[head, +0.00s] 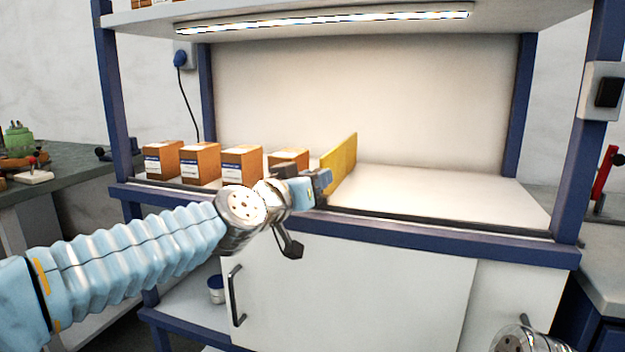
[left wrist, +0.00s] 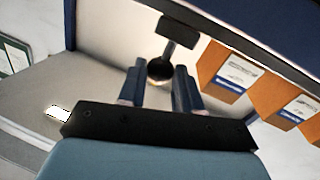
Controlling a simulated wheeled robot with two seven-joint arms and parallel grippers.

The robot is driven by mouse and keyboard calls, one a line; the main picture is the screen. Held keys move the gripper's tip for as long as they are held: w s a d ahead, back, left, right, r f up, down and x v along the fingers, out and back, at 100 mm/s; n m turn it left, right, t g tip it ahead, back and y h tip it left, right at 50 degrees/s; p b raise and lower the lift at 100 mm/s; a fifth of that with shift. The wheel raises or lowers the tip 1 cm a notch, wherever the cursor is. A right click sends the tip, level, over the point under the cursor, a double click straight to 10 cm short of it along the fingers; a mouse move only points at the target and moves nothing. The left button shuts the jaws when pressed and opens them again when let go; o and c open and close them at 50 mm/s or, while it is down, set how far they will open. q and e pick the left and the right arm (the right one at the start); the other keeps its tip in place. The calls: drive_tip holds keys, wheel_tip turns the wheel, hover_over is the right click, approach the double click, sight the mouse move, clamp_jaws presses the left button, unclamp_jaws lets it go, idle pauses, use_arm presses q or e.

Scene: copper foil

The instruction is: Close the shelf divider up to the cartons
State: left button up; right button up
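The yellow shelf divider (head: 341,162) stands upright on the shelf, to the right of a row of orange-brown cartons (head: 242,163) with white and blue labels. A narrow gap shows between the divider and the rightmost carton (head: 290,158). My left gripper (head: 322,181) is at the shelf's front edge, in front of the divider's near lower end, which it partly hides. In the left wrist view its two blue fingers (left wrist: 159,88) stand apart, with no divider visible between them. Cartons (left wrist: 233,77) show there at the right. My right gripper is out of view; only part of that wrist shows.
The shelf board (head: 440,193) is bare right of the divider, behind a dark front rail (head: 440,222). Blue uprights (head: 112,95) bound both sides, with a lit lamp strip (head: 325,20) above. A white cabinet (head: 350,290) with a black handle is below.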

use_arm(q)
clamp_jaws()
drive_tip(key=shift+w+a+f+b, duration=0.1)
drive_tip(key=shift+a+f+b, duration=0.05)
drive_tip(key=shift+a+b, duration=0.2)
drive_tip(key=a+b, duration=0.1)
drive_tip(key=a, duration=0.1)
drive_tip(key=w+a+b, duration=0.1)
drive_tip(key=shift+w+a+b, duration=0.1)
drive_tip(key=shift+a+b, duration=0.25)
drive_tip(key=shift+b, duration=0.05)
drive_tip(key=shift+w+a, duration=0.1)
drive_tip(key=shift+a, duration=0.1)
drive_tip(key=o, duration=0.7)
unclamp_jaws()
drive_tip(key=shift+c, duration=0.2)
